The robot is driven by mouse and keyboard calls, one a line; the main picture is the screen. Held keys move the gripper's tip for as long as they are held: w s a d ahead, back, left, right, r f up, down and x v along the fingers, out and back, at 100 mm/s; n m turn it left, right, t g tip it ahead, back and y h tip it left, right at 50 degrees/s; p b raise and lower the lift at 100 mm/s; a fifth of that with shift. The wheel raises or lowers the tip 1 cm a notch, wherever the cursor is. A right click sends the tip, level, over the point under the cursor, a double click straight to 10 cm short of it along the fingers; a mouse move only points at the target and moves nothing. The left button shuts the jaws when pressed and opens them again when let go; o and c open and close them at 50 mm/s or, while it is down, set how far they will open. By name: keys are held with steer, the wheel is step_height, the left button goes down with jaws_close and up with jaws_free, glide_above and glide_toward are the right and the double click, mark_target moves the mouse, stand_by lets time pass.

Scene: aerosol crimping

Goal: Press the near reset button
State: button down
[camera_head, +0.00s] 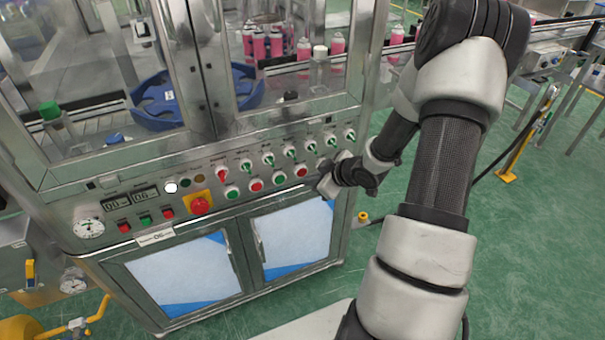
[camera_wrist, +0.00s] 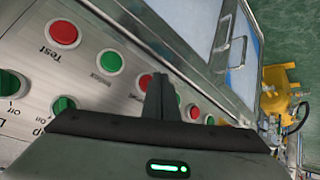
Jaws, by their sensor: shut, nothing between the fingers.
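My gripper (camera_head: 326,188) is at the right end of the machine's control panel (camera_head: 110,244), near the lower button row. In the wrist view its fingers (camera_wrist: 160,80) are together and empty, in front of the panel. A red button (camera_wrist: 63,33) labelled "Test" is at the upper left there. A green button (camera_wrist: 108,62) is beside it, with a small label that I cannot read surely. A red button (camera_wrist: 146,81) is partly covered by the fingers. The head view shows this row as red (camera_head: 301,173), green (camera_head: 278,180) and red (camera_head: 256,186). I cannot tell which is the near reset button.
Green-handled selector switches (camera_head: 268,159) stick out above the buttons. A red emergency stop (camera_head: 200,205) is further left. Cabinet doors with handles (camera_head: 259,243) are below. Green floor (camera_head: 540,240) is open to the right.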

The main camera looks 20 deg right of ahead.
steer(key=shift+s+d, duration=0.1)
steer(key=shift+s, duration=2.45)
